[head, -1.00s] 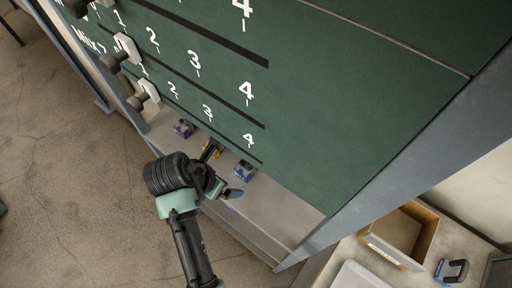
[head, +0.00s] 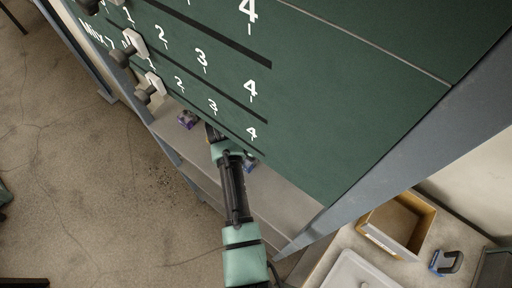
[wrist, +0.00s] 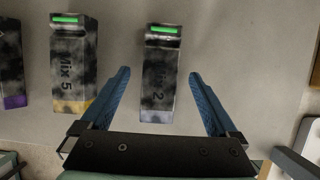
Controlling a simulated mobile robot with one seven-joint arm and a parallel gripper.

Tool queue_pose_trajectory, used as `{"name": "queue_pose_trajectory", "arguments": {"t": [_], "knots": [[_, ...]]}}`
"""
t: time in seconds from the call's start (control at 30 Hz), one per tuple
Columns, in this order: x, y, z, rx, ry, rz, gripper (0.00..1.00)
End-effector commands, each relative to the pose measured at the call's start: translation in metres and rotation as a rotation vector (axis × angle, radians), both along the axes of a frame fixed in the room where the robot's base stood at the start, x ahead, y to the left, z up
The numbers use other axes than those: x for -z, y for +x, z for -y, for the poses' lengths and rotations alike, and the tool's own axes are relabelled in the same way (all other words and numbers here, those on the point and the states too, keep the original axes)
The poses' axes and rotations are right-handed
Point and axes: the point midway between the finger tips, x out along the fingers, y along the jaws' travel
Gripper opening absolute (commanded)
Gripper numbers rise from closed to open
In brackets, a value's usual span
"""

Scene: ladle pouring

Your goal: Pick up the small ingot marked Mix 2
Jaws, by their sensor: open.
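The Mix 2 ingot (wrist: 160,80) is a mottled grey and black block with a green strip at its far end and a pale blue near end. In the wrist view it lies between the two blue fingers of my open gripper (wrist: 160,74), with gaps on both sides. The label is partly dim. In the head view only a bluish bit of it (head: 250,166) shows beside my arm, and my fingers are hidden there.
The Mix 5 ingot (wrist: 75,65), with a yellow end, lies just left of my left finger. A purple-ended ingot (wrist: 12,70) is farther left. The green numbered panel (head: 330,110) rises over the shelf (head: 285,195). An open box (head: 400,225) stands at lower right.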

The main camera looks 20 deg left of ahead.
Motion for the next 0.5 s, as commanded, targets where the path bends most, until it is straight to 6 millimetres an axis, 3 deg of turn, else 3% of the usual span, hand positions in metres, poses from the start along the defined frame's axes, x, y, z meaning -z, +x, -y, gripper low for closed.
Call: {"name": "queue_pose_trajectory", "arguments": {"t": [0.33,0.5], "knots": [[0.0059,0.0026,0.0008,0.001,0.001,0.001,0.95],[0.0059,0.0024,0.0008,0.000,0.000,0.001,0.64]]}}
